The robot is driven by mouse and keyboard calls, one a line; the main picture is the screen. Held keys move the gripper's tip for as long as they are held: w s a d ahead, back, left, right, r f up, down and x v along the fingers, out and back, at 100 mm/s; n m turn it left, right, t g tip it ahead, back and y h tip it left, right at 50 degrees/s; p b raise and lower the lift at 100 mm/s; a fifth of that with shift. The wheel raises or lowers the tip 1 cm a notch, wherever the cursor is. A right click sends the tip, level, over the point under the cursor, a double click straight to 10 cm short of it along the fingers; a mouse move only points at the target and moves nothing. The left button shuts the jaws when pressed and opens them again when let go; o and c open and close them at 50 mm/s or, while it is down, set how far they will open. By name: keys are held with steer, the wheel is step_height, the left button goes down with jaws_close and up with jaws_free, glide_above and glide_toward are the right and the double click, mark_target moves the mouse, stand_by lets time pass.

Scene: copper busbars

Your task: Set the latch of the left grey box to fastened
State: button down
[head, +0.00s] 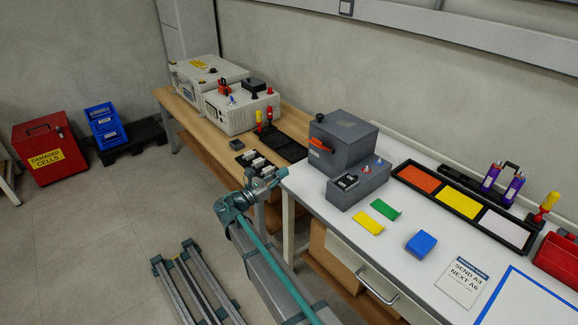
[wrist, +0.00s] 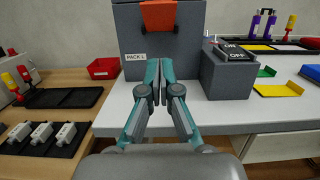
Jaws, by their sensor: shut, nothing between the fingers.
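The left grey box (head: 345,135), labelled PACK L in the wrist view (wrist: 190,50), stands on the left end of the white table. Its orange latch (head: 320,145) is on the front face, high up; the wrist view shows it as a broad orange flap (wrist: 158,16) cut off by the top edge. Whether it is fastened cannot be told. My gripper (head: 280,173) is shut and empty in front of the box. In the wrist view its fingertips (wrist: 159,70) point at the front face, below the latch. Contact cannot be told.
A lower grey box with an ON/OFF switch (wrist: 233,52) stands close on the right. Green and yellow plates (head: 385,210) and a blue block (head: 420,243) lie beyond it. A wooden bench (head: 175,103) with white units is at the left. The table front (head: 315,195) is clear.

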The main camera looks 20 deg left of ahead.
steer(key=p, duration=0.2)
glide_toward(320, 144)
steer(key=w+f, duration=0.3)
steer(key=w, duration=0.1)
steer(key=shift+w+d+r, duration=0.25)
steer(key=shift+r, duration=0.25)
steer(key=shift+w+d+r, duration=0.25)
steer(key=shift+r, duration=0.25)
steer(key=shift+w+d+r, duration=0.25)
steer(key=shift+r, duration=0.25)
